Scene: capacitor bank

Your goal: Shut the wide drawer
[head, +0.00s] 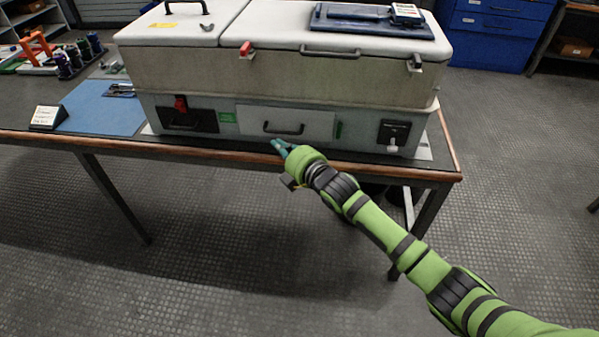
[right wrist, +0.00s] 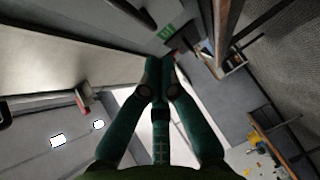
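The wide drawer (head: 310,122) is the pale grey panel with a dark bar handle (head: 284,128) low in the front of the big grey-and-cream cabinet (head: 200,75). It looks nearly flush with the front; I cannot tell whether a small gap remains. My right gripper (head: 279,147) is just below and in front of the drawer's lower edge, by the table edge. In the right wrist view its two teal fingers (right wrist: 160,68) come together at the tips with nothing visible between them. Whether they touch the cabinet is unclear. My left gripper is out of view.
The cabinet stands on a dark table with a wooden edge (head: 220,153). A dark panel with a red switch (head: 181,103) is left of the drawer, and a black latch-like unit (head: 394,134) is right. A blue mat (head: 105,108) lies left. Floor in front is clear.

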